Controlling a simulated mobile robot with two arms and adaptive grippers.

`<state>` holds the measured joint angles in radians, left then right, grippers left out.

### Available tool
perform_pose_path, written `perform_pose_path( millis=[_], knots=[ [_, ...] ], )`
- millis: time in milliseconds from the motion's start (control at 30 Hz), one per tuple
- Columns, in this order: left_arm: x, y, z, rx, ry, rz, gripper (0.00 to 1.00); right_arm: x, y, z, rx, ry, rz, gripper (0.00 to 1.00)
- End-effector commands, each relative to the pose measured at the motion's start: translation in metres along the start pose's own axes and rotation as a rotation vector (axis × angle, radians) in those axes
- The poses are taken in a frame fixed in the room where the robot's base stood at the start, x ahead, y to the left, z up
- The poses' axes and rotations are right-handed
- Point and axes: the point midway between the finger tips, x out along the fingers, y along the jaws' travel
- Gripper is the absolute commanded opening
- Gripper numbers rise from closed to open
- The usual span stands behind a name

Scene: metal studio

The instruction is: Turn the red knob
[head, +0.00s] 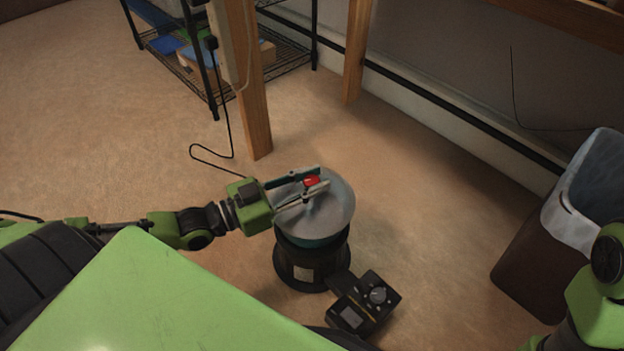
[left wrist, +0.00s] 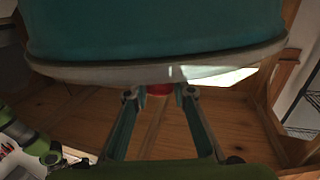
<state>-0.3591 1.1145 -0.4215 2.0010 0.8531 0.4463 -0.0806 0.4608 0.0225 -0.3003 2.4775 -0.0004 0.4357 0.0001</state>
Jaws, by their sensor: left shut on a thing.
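The red knob (head: 311,181) is on top of a round grey and teal drum on a black base (head: 302,266). My left gripper (head: 316,179) reaches over the drum from the left, one finger on each side of the knob, and is shut on it. In the left wrist view, part of the red knob (left wrist: 158,89) shows between the two fingertips (left wrist: 160,93), just below the pale rim of the teal body (left wrist: 150,30). The fingers hide the knob's sides. Part of my right arm shows at the right edge of the head view; its gripper is out of sight.
A black box with a round dial (head: 366,303) is beside the base at lower right. A lined brown bin (head: 532,262) stands at the right. Wooden posts (head: 240,85) and a wire shelf (head: 275,62) are behind. Carpet between drum and bin is clear.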

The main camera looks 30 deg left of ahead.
Motion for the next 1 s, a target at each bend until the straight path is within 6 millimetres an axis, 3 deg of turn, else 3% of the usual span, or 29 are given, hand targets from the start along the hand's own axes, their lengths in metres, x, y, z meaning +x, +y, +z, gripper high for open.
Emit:
perform_pose_path(
  millis=[700,733,800,1000],
  knots=[
    [0.0010,-0.0009,-0.0026,0.002,0.006,-0.001,0.01,-0.0002,0.0000,-0.0001,0.000,0.000,0.000,0.40],
    [0.0011,-0.0009,-0.0026,0.002,0.006,-0.002,0.28,-0.0002,0.0000,0.0000,0.000,0.000,0.000,0.40],
    [0.0010,-0.0009,-0.0025,0.002,0.006,-0.001,0.41,-0.0002,0.0000,0.0000,0.000,0.000,0.000,0.40],
    [0.0006,-0.0005,-0.0014,0.001,0.003,-0.001,0.41,-0.0003,0.0001,0.0000,0.000,0.000,0.000,0.40]
  ],
)
